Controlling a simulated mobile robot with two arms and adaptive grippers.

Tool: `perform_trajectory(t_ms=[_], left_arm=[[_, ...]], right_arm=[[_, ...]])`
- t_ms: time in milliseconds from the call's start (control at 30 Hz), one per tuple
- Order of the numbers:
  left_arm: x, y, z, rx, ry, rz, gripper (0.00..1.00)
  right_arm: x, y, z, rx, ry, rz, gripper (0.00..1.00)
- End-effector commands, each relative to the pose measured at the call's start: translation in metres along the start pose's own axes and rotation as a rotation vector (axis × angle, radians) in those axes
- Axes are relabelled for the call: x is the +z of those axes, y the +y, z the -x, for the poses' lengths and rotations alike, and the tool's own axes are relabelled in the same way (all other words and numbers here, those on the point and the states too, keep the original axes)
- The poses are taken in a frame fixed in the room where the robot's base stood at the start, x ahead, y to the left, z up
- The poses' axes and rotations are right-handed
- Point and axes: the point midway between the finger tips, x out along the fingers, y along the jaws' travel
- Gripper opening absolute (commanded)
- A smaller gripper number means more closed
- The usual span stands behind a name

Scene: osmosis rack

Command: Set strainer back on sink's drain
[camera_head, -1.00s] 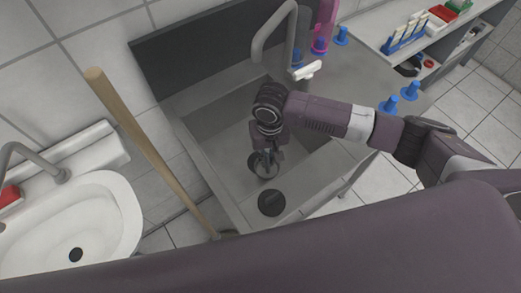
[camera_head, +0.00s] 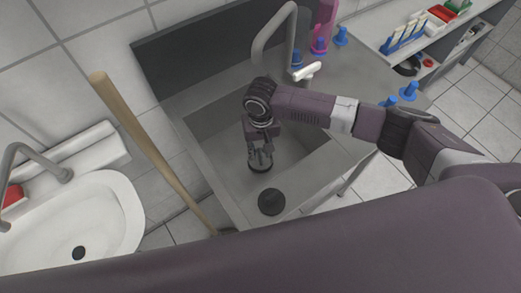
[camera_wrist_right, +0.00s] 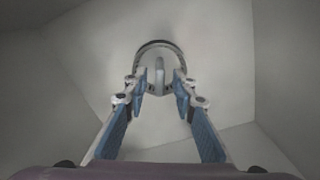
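The strainer appears to be the round, dark-rimmed piece with a pale upright post in the right wrist view (camera_wrist_right: 159,44), just past my fingertips. In the head view a dark-and-grey round piece (camera_head: 260,164) shows low in the sink basin under my gripper. My right gripper (camera_wrist_right: 160,88) points down into the basin. Its two blue-padded fingers stand apart on either side of the post, with gaps visible. In the head view my right gripper (camera_head: 259,150) partly covers the round piece. I cannot tell strainer from drain there. My left gripper is not in view.
The grey steel sink (camera_head: 215,180) has a tall curved faucet (camera_head: 272,30) at its back. A black round disc (camera_head: 271,201) sits on the near rim. A wooden stick (camera_head: 150,150) leans at the left. A white washbasin (camera_head: 105,225) stands at far left.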

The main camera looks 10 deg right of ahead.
Motion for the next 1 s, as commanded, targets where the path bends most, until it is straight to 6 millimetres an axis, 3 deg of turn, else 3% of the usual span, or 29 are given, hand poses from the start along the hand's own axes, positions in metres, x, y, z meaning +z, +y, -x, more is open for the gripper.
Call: perform_trajectory(t_ms=[367,800,1000], left_arm=[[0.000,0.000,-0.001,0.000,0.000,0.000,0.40],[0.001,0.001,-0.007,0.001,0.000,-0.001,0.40],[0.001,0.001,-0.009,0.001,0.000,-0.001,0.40]], right_arm=[[-0.001,-0.001,0.009,-0.002,0.002,0.000,0.26],[-0.001,0.000,0.095,-0.002,0.004,0.002,0.26],[0.000,0.000,0.117,-0.001,0.001,0.000,0.26]])
